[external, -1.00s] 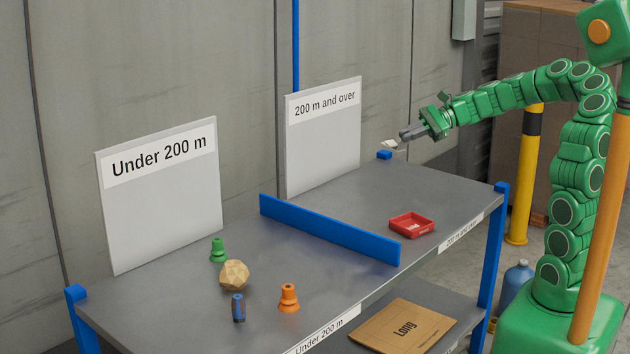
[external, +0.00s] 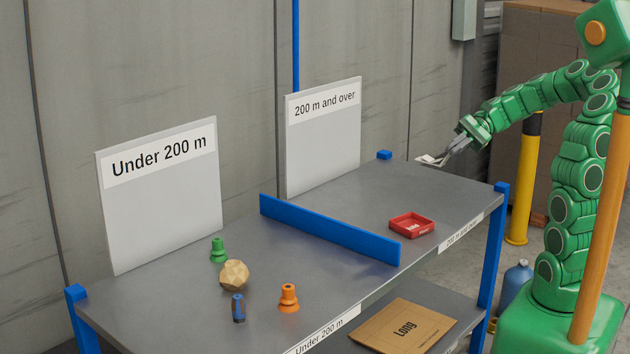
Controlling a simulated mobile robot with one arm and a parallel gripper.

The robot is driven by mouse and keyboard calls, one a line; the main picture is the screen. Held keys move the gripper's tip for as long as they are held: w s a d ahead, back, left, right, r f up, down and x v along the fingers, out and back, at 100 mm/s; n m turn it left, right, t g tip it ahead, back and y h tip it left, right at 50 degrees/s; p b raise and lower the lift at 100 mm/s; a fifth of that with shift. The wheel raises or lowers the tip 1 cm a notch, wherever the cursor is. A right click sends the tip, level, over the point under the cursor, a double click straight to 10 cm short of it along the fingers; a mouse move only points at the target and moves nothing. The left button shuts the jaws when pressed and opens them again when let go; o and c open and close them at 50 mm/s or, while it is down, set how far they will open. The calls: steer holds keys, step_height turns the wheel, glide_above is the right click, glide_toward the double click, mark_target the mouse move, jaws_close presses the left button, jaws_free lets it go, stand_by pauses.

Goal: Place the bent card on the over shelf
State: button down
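My gripper (external: 446,157) is over the back right part of the shelf top, shut on a small white bent card (external: 430,160). The card sticks out from the fingertips, tilted, close above the grey surface; I cannot tell whether it touches. The over section (external: 450,200) of the shelf lies right of a blue divider (external: 330,230), with a "200 m and over" sign (external: 323,135) standing at its back. The under section (external: 150,290) lies left of the divider, with an "Under 200 m" sign (external: 158,195).
A red tray (external: 411,226) with a pale item inside sits near the over section's front edge. A green piece (external: 218,250), a tan faceted ball (external: 234,275), a blue piece (external: 238,308) and an orange piece (external: 288,298) stand left of the divider. The over section's middle is clear.

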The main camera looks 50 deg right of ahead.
steer(key=shift+f, duration=4.8)
steer(key=shift+f, duration=0.55)
steer(key=c, duration=1.2)
jaws_free()
steer(key=shift+d, duration=0.1)
